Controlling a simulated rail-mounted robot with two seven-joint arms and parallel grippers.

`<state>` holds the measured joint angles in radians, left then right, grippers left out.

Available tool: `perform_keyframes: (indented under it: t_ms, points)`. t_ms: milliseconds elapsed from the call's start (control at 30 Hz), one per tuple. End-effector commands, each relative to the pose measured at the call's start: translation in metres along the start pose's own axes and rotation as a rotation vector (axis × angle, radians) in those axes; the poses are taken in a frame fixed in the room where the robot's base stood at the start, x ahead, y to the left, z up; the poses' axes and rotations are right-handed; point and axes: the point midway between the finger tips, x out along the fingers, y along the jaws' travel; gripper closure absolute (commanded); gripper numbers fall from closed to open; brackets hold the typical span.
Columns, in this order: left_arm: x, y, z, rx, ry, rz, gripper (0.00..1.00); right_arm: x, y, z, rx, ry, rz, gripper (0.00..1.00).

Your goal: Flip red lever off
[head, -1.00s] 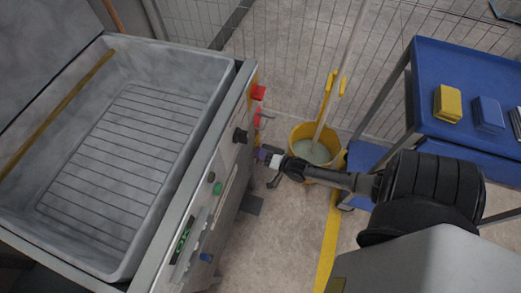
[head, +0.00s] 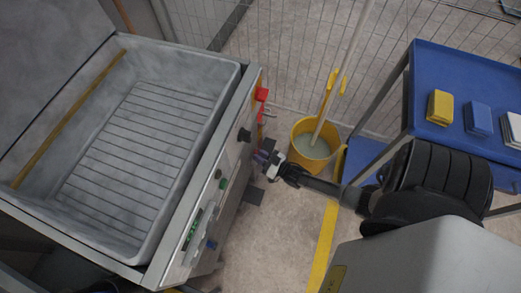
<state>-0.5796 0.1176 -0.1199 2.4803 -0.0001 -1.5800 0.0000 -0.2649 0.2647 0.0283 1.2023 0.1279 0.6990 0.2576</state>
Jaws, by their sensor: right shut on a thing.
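The machine's front panel (head: 222,165) has a red block-like part (head: 262,94) near its far corner. A thin red lever-like part (head: 261,117) shows just below it and runs down toward my right gripper. My right gripper (head: 264,158) reaches in from the right and is shut at the front panel, on what appears to be the red lever. Its fingers hide most of the part they grip, so the lever's exact position cannot be told. My left gripper is not in view.
A yellow bucket (head: 311,150) with a mop stands on the floor just beyond my right gripper. A blue cart (head: 460,62) with sponges stands at the right. Black (head: 244,135), green (head: 223,183) and blue (head: 211,245) controls sit on the panel. A wire fence is behind.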

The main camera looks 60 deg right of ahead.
Motion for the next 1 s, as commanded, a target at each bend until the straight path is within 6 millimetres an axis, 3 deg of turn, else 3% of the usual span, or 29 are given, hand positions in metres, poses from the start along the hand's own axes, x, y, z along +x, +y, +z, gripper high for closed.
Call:
perform_keyframes:
  t_ms: [300, 833, 867, 1000]
  points:
    - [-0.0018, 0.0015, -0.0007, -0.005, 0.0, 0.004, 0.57, -0.0008, -0.0071, -0.0005, -0.096, 0.023, -0.011, 1.0]
    - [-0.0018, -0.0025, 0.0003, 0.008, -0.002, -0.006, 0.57, -0.0009, -0.0084, -0.0004, -0.115, 0.027, -0.013, 1.0]
    - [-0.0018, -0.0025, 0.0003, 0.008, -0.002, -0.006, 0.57, -0.0009, -0.0084, -0.0004, -0.115, 0.027, -0.014, 0.8]
    - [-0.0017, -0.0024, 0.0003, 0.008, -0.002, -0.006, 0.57, -0.0011, -0.0082, -0.0001, -0.114, 0.026, -0.013, 0.66]
